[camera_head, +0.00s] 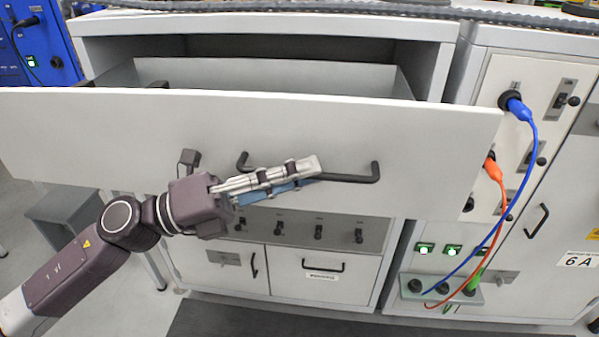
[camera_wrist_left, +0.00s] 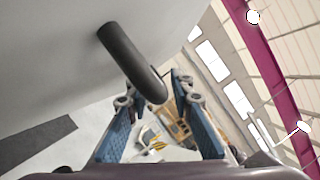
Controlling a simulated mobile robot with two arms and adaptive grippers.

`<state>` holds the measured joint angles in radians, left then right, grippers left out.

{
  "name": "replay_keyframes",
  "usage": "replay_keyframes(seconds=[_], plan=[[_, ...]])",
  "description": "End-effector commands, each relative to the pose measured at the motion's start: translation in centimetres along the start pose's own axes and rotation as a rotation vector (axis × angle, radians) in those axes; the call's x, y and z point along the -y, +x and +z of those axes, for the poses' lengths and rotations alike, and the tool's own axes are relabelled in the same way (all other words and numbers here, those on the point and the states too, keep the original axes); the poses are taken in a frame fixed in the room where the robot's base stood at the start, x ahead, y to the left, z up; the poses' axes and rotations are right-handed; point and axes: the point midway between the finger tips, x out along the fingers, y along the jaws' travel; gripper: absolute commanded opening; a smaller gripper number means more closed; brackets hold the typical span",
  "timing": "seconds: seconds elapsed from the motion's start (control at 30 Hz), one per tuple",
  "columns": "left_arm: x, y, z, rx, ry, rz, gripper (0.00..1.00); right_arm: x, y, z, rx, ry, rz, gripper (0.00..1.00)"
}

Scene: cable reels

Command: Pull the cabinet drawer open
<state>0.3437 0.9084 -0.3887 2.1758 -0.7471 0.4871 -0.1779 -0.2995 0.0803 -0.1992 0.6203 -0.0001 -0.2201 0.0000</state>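The cabinet drawer (camera_head: 80,130) stands out from the white cabinet (camera_head: 270,26), its open interior (camera_head: 270,75) showing behind the front panel. A black bar handle (camera_head: 366,178) is fixed to the front; my gripper hides its middle. My left gripper (camera_head: 317,172) lies across the handle in the head view, fingers pointing right. In the left wrist view its fingers (camera_wrist_left: 157,98) are apart, with blue pads, and the dark handle (camera_wrist_left: 132,60) shows in the gap between the tips. I cannot tell whether they touch it. My right gripper is not in view.
Lower doors (camera_head: 318,285) and a row of knobs (camera_head: 300,231) sit under the drawer. At right, blue (camera_head: 534,150) and orange (camera_head: 505,205) cables hang from a panel in front of another cabinet. A grey stool-like box (camera_head: 65,207) stands at left.

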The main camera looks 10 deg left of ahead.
Motion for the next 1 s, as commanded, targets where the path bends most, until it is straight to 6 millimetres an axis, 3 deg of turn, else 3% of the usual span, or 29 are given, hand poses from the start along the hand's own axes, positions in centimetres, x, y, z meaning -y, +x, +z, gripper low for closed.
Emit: replay_keyframes(seconds=[0.47, 1.0], plan=[[-0.1, -1.0, 0.0, 0.002, -0.002, 0.002, 0.26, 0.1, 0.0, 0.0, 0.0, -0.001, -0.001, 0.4], [-0.1, -8.7, 0.0, 0.003, -0.004, 0.002, 0.26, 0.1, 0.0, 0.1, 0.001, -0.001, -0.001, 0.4]])
